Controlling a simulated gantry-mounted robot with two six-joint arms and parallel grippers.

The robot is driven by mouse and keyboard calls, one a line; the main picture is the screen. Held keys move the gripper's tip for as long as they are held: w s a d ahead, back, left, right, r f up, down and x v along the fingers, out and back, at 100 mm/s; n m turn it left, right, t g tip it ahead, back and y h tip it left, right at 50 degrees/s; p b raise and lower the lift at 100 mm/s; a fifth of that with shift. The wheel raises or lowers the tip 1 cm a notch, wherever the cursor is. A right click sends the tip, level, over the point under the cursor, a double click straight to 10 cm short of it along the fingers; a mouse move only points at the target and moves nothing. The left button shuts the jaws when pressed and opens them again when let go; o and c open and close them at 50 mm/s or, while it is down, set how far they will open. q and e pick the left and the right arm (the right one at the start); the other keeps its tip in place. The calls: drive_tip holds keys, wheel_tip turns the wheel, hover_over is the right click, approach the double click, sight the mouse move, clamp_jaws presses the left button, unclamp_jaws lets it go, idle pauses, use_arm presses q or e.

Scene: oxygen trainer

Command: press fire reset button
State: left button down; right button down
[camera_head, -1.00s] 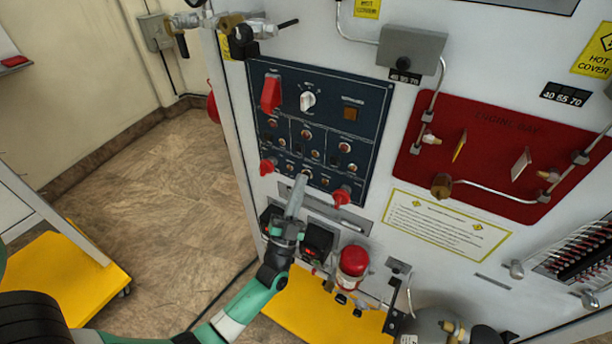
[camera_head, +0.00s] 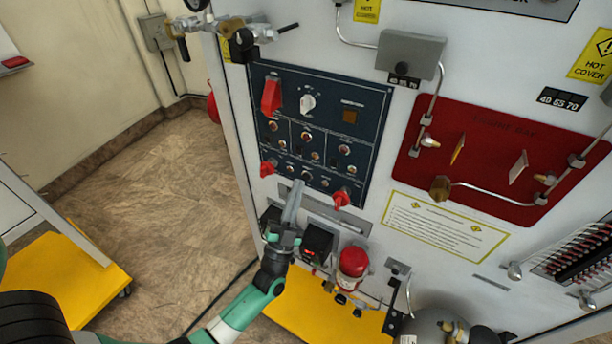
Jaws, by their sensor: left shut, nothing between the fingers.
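A dark blue control panel (camera_head: 374,112) is set in the upright white cabinet. It carries a red switch (camera_head: 271,97), a white knob (camera_head: 307,103), a square amber-brown button (camera_head: 350,116) and rows of small round buttons and lamps. Labels are too small to read, so I cannot tell which one is the fire reset button. Two red handles sit at its lower left (camera_head: 268,168) and lower right (camera_head: 341,199). My left gripper (camera_head: 297,187) is shut and empty, its tips pointing up at the panel's lower edge; contact cannot be told. My right gripper is not in view.
Pipes and a valve (camera_head: 240,40) jut out at top left.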

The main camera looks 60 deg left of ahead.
use_arm(q)
drive_tip(key=s+d, duration=0.1)
drive_tip(key=s+d+p, duration=0.1)
drive_tip(key=s+p, duration=0.1)
drive_tip(key=s, duration=0.1)
drive_tip(key=shift+s+d, duration=0.1)
drive_tip(key=shift+d, duration=0.3)
idle(0.8)
